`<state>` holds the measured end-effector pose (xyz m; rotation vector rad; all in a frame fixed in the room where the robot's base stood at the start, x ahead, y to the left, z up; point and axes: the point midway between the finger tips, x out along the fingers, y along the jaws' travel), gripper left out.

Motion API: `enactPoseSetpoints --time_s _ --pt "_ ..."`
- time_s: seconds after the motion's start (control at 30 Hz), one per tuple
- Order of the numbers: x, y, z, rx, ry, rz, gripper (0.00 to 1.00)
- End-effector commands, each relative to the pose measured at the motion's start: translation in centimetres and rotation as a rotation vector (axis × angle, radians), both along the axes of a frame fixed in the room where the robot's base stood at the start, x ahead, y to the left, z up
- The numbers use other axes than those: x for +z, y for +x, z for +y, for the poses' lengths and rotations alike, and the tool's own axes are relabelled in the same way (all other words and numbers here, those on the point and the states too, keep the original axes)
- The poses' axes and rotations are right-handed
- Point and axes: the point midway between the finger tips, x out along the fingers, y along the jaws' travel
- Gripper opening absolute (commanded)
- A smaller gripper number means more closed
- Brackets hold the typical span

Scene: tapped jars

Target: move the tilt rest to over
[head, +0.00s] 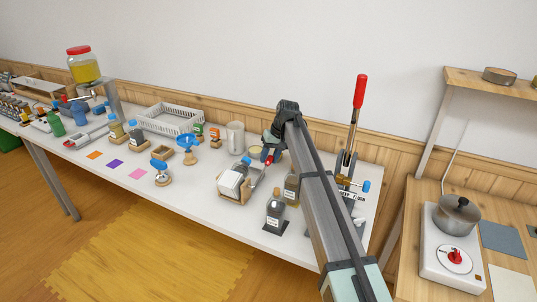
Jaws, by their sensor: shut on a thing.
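The tilt rest looks to be the wooden cradle (233,199) at the front middle of the white table. A clear jar with a blue cap (232,180) lies tilted in it. A thin lever with a red end (266,156) stands at the cradle's right side. My gripper (268,150) is at that red end, up and right of the jar, and appears shut on it. The fingertips are small and partly hidden by my arm, so the exact grip is hard to see.
Dark bottles (275,212) stand right of the cradle, close to my arm. A metal canister (235,137) and a white basket (172,119) stand behind. A lever press with a red handle (359,91) rises at the right. The front table edge is left of the bottles.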

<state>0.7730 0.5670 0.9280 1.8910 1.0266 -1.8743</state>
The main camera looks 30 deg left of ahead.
Motion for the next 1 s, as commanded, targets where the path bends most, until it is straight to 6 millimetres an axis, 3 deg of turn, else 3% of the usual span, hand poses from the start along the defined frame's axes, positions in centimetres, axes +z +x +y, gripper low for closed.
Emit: enactPoseSetpoints --time_s 0.03,0.2,1.0 --pt "-0.4 0.8 -0.4 -0.005 -0.008 0.017 0.00" --pt "-1.6 1.1 -0.5 -0.005 -0.010 0.099 0.00" --pt "-4.6 1.2 -0.7 -0.003 -0.013 0.292 0.00"
